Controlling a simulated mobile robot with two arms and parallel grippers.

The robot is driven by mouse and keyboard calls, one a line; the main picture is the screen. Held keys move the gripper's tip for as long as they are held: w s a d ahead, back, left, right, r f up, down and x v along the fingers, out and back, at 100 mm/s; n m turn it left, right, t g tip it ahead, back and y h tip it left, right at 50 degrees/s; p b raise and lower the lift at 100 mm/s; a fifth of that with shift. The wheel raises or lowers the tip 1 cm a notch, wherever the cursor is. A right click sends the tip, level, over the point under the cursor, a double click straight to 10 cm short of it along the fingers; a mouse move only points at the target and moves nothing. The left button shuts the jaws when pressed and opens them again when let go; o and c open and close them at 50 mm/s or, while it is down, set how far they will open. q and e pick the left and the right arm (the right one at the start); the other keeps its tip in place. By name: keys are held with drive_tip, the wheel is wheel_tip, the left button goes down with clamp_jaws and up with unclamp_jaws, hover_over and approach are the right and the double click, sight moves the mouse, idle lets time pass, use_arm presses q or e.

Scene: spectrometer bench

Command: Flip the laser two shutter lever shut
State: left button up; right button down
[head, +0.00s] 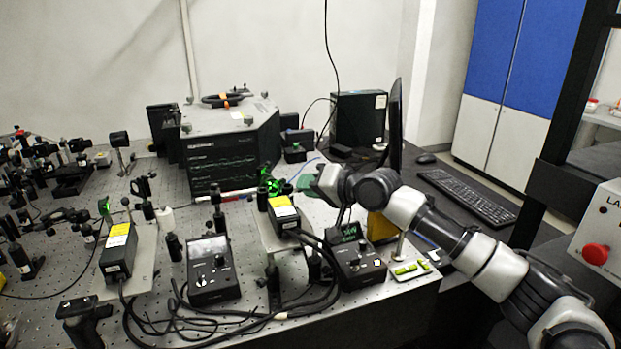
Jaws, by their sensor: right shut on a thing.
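Two black laser heads with yellow labels stand on the bench in the head view: one at the left (118,250) and one at the middle (284,213). Green light shows on a small mount (270,183) just behind the middle laser. I cannot make out a shutter lever clearly. My right gripper (342,216) points down to the right of the middle laser, above a black control box. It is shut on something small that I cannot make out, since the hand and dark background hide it.
Black control boxes with knobs (212,272) (357,265) stand at the bench front among loose black cables (225,328). A large spectrometer housing (233,150) stands behind. A monitor (396,122) and keyboard (468,195) are at the right. Optics crowd the left.

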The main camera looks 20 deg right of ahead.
drive_tip(key=a+r+n+h+p, duration=0.1)
drive_tip(key=p, duration=0.3)
drive_tip(key=r+n+g+h+p, duration=0.1)
drive_tip(key=p, duration=0.4)
drive_tip(key=shift+s+a+r+n+h, duration=0.1)
drive_tip(key=shift+a+r+n+h, duration=0.2)
drive_tip(key=shift+a+r, duration=0.1)
drive_tip(key=a+n+h+p, duration=0.1)
drive_tip(key=p, duration=0.2)
drive_tip(key=a+n+h+p, duration=0.1)
drive_tip(key=p, duration=0.2)
drive_tip(key=shift+r+g+h, duration=0.15)
drive_tip(key=shift+g+h, duration=0.25)
drive_tip(key=shift+a+n+h+p, duration=0.55)
drive_tip(key=shift+n+h+p, duration=0.2)
drive_tip(key=shift+p, duration=0.5)
drive_tip(key=shift+a+h, duration=0.15)
drive_tip(key=shift+h, duration=0.1)
drive_tip(key=shift+f, duration=0.2)
drive_tip(key=c, duration=1.1)
unclamp_jaws()
drive_tip(key=shift+r, duration=0.1)
drive_tip(key=b+v, duration=0.1)
drive_tip(key=v, duration=0.9)
drive_tip(key=shift+s+r+b, duration=0.15)
drive_tip(key=shift+s+b, duration=0.2)
drive_tip(key=shift+b, duration=0.05)
